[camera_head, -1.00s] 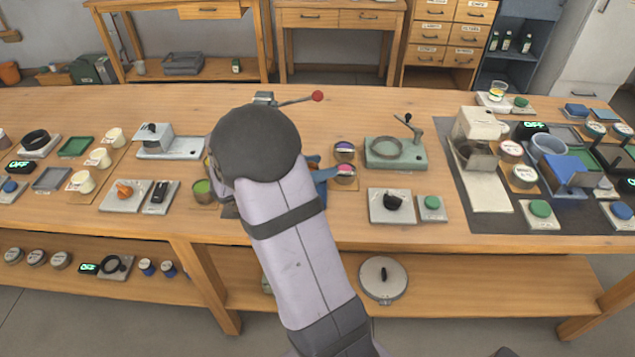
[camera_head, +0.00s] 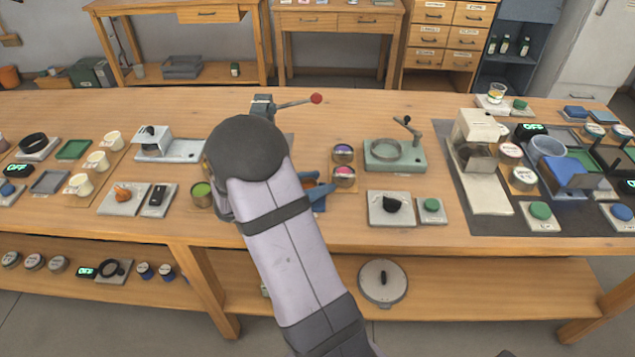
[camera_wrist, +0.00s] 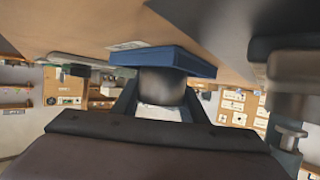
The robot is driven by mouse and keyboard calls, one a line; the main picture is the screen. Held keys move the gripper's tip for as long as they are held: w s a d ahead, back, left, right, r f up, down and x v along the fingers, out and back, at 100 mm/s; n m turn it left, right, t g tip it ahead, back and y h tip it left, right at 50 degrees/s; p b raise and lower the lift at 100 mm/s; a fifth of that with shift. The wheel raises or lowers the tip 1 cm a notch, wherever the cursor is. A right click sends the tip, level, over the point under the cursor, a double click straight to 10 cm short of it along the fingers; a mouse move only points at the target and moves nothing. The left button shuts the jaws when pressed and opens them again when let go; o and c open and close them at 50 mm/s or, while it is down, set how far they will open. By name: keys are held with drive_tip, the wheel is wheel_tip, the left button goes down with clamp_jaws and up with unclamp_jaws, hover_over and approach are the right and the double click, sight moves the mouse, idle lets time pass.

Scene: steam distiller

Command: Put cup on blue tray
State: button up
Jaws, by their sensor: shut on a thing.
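The blue tray (camera_wrist: 165,58) shows in the wrist view just beyond my gripper (camera_wrist: 160,98). My gripper is shut on the cup (camera_wrist: 161,86), a greyish rounded body between the two dark fingers. The cup's end overlaps the tray in this view; I cannot tell whether they touch. In the head view, my arm hides the gripper and the cup. A blue piece, likely the tray's edge (camera_head: 320,194), shows to the right of my arm.
Round tins (camera_head: 343,176) stand right of my arm, and a green-topped tin (camera_head: 201,194) stands close on its left. A lever with a red knob (camera_head: 316,98) rises behind. The front table strip (camera_head: 400,237) is clear.

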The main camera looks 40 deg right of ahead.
drive_tip(key=shift+f, duration=0.15)
drive_tip(key=o, duration=1.2)
drive_tip(key=shift+r, duration=0.25)
drive_tip(key=v, duration=1.2)
drive_tip(key=shift+a+f, duration=0.1)
